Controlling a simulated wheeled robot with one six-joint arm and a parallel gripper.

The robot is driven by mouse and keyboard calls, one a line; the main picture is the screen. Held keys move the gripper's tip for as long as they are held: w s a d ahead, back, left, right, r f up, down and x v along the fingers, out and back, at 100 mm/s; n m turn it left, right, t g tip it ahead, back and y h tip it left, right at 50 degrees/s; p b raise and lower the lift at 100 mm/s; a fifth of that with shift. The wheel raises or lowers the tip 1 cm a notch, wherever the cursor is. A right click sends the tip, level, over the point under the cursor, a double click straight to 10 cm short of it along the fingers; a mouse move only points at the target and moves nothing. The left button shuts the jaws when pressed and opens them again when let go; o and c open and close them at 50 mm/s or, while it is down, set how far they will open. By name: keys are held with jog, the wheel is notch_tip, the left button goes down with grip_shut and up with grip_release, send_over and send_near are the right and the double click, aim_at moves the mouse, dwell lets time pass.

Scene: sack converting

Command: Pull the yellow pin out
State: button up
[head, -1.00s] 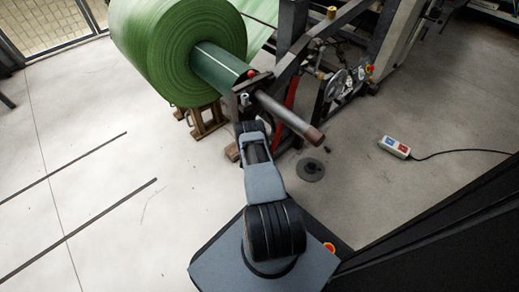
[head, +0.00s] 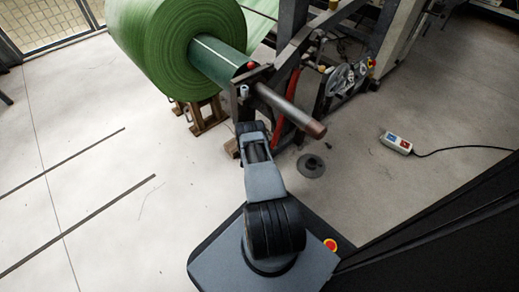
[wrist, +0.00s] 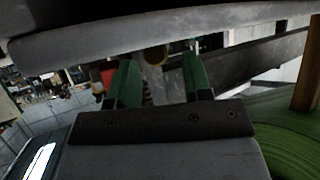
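In the wrist view my gripper (wrist: 154,82) is open, its two green fingers apart with nothing between them. A round yellow end (wrist: 157,55), which looks like the yellow pin, shows beyond and between the fingertips, just under a grey beam. It is apart from the fingers as far as I can tell. In the head view a small yellow piece (head: 333,4) stands on the machine frame at the top edge; I cannot tell whether it is the same thing. My gripper is hidden behind my arm in the head view.
A green roll (head: 160,45) sits on a shaft (head: 290,110) that sticks out towards me. Dark frame beams (head: 305,38) stand behind it. A red knob (head: 251,66) tops the shaft's support. A socket box (head: 396,143) with cable lies right.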

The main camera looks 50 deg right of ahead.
jog(key=shift+o, duration=0.3)
jog(key=shift+s+a+r+p, duration=0.15)
jog(key=shift+a+r+p, duration=0.2)
jog(key=shift+a+p, duration=0.1)
jog(key=p+v, duration=0.6)
jog(key=v, duration=0.6)
jog(key=shift+s+a, duration=0.15)
jog(key=shift+a, duration=0.15)
jog(key=shift+s+a, duration=0.1)
